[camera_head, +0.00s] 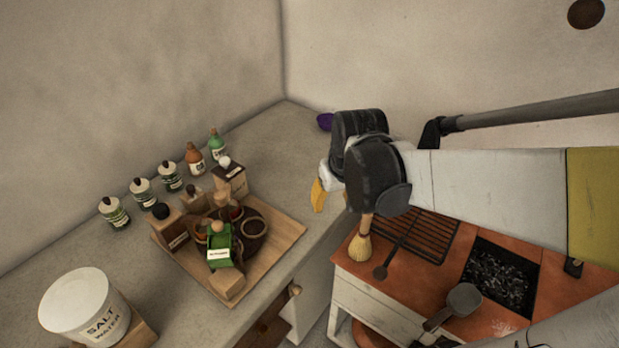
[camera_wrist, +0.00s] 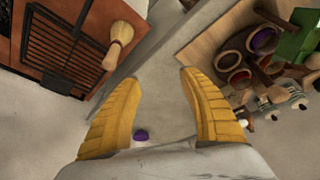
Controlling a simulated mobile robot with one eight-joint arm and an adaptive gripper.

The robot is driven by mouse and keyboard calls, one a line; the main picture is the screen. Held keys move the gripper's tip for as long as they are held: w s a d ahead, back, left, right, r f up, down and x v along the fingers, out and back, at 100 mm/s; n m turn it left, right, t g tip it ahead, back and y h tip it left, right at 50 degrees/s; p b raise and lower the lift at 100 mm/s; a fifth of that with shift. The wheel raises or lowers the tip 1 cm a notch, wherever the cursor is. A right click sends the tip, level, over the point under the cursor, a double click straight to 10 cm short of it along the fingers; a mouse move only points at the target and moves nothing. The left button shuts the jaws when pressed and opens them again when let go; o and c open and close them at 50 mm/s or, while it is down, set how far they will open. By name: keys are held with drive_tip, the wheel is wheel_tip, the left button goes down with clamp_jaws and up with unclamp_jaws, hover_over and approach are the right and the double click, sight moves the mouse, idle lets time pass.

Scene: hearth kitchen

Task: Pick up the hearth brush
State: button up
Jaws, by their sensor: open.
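The hearth brush (camera_head: 359,246) has pale straw bristles and a wooden handle. It is at the left edge of the orange-topped hearth, beside the black grill rack; my arm hides part of its handle in the head view. In the wrist view the brush (camera_wrist: 120,33) is at the upper left, beyond the left finger and apart from it. My gripper (camera_wrist: 158,80) has yellow fingers spread wide with nothing between them. In the head view one yellow finger of my gripper (camera_head: 318,195) shows above the counter edge, left of the brush.
A wooden tray (camera_head: 283,236) of jars and boxes and several bottles stand on the counter. A purple bowl (camera_head: 325,121) is by the wall.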

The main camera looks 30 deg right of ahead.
sight(367, 215)
drive_tip(key=d+f, duration=0.2)
drive_tip(key=d, duration=0.1)
drive_tip(key=d+f+m+g+p, duration=0.1)
drive_tip(key=d+f, duration=0.1)
drive_tip(key=d, duration=0.2)
drive_tip(key=d+f+g, duration=0.1)
drive_tip(key=d+f, duration=0.2)
drive_tip(key=d, duration=0.1)
drive_tip(key=shift+s+m+y, duration=0.3)
drive_tip(key=shift+s+m, duration=0.05)
drive_tip(key=shift+m, duration=0.05)
drive_tip(key=f, duration=0.1)
drive_tip(key=f+b, duration=0.1)
drive_tip(key=f, duration=0.1)
drive_tip(key=f+b, duration=0.1)
drive_tip(key=f, duration=0.1)
drive_tip(key=shift+w+d+f, duration=0.1)
drive_tip(key=shift+w+d, duration=0.2)
drive_tip(key=f+b, duration=0.1)
drive_tip(key=f, duration=0.1)
drive_tip(key=f+b, duration=0.1)
drive_tip(key=f, duration=0.1)
drive_tip(key=w+f+b, duration=0.1)
drive_tip(key=shift+d+f, duration=0.4)
drive_tip(key=shift+s+r, duration=0.1)
clamp_jaws()
